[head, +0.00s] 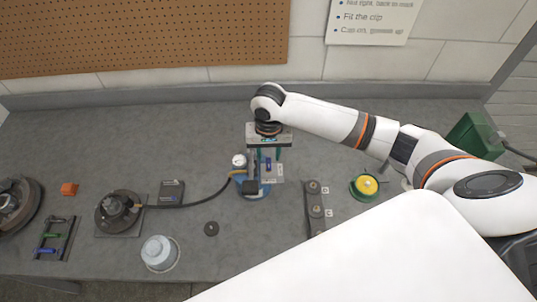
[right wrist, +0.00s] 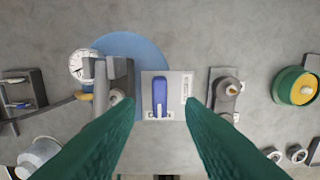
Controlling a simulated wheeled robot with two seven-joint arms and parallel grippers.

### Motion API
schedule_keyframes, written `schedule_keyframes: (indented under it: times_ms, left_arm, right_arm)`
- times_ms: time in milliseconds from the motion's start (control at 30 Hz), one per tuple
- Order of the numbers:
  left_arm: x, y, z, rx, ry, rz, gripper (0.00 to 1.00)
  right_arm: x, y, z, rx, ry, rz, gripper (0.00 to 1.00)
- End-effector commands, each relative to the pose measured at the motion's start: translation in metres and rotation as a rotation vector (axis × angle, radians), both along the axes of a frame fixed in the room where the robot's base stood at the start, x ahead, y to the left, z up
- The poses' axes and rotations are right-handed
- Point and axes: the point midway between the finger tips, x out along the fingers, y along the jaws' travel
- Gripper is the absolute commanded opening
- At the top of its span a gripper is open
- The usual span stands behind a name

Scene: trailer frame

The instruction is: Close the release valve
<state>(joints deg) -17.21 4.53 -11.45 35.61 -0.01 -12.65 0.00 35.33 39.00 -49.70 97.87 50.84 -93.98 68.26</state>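A pump unit with a round blue base (right wrist: 140,48) and a white-faced gauge (right wrist: 83,66) stands mid-bench; its gauge shows in the head view (head: 239,160). A grey block with a small round knob (right wrist: 117,97) is on the unit. Beside it is a pale plate (right wrist: 178,82) with an upright blue lever (right wrist: 160,94). The frames do not show clearly which part is the release valve. My right gripper (right wrist: 162,108) points down above the unit, its green fingers apart and empty, the lever showing between them. It also shows in the head view (head: 265,176), hiding part of the unit.
A black hose (head: 190,205) runs left to a round dark fitting (head: 118,208). A grey cup (head: 159,252) and small black disc (head: 211,228) lie in front. A dark bracket (head: 316,208) and yellow-green reel (head: 365,186) stand right. The bench behind the unit is clear.

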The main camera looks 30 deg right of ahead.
Motion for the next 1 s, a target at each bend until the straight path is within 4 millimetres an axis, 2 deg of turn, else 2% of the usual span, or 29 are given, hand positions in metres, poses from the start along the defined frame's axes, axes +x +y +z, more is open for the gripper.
schedule_keyframes:
  times_ms: [233,567,667,800,1000]
  left_arm:
    - [0.006,0.000,0.010,-0.001,-0.010,0.000,0.36]
    - [0.001,0.001,0.009,0.001,-0.002,0.000,0.36]
    - [0.000,0.001,0.009,0.001,0.000,-0.001,0.36]
    - [0.000,0.001,0.009,0.001,0.001,-0.001,0.36]
    - [-0.001,0.001,0.009,0.001,0.001,-0.001,0.36]
  right_arm:
    - [0.000,0.000,-0.028,0.000,0.001,-0.001,0.35]
    - [0.000,0.000,-0.033,0.000,-0.001,0.001,0.35]
    - [0.000,0.000,-0.032,0.000,-0.001,0.001,0.22]
    - [0.000,0.000,-0.032,0.000,-0.001,0.001,0.00]
    - [0.000,0.000,-0.032,0.000,-0.001,0.006,0.00]
